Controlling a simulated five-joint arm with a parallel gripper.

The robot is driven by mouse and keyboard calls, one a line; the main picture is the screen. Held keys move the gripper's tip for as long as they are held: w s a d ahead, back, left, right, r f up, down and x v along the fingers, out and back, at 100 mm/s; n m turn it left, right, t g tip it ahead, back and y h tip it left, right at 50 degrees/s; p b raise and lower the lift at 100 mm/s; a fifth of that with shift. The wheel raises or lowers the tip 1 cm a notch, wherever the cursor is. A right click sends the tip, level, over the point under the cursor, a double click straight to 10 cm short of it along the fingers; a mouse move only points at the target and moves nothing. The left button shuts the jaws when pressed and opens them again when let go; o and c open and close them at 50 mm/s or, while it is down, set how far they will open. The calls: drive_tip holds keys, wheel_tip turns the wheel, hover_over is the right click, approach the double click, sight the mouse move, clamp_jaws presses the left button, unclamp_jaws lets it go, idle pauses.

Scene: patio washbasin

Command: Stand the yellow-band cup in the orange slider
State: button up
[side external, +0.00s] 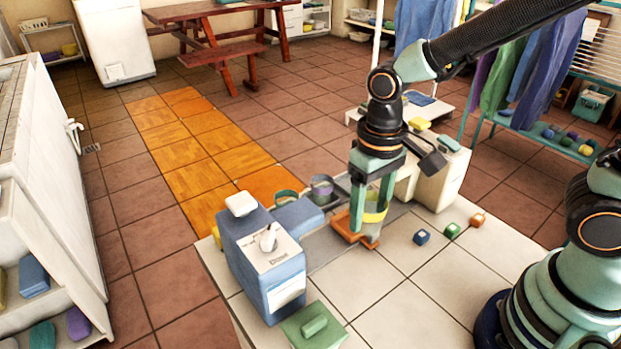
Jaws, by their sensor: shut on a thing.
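The yellow-band cup (375,207), clear with a yellow band, is upright between the green fingers of my gripper (371,212). My gripper points straight down and is shut on the cup, and the fingers partly hide it. The orange slider (347,229) is a small flat orange piece at the cup's foot, showing to the left of and below the cup. The cup's base is at or just over the slider; I cannot tell whether it touches.
A green-banded cup (286,199) and a purple-banded cup (322,188) stand behind left. A blue dispenser box (262,260) is at left, with a green lidded box (312,328) in front. The front tiles are clear.

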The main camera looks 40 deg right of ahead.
wheel_tip(320, 180, down, 12)
drive_tip(key=shift+r, duration=0.1)
idle(0.5)
drive_tip(key=o, duration=1.3)
drive_tip(key=shift+f, duration=0.2)
drive_tip(key=shift+r, duration=0.1)
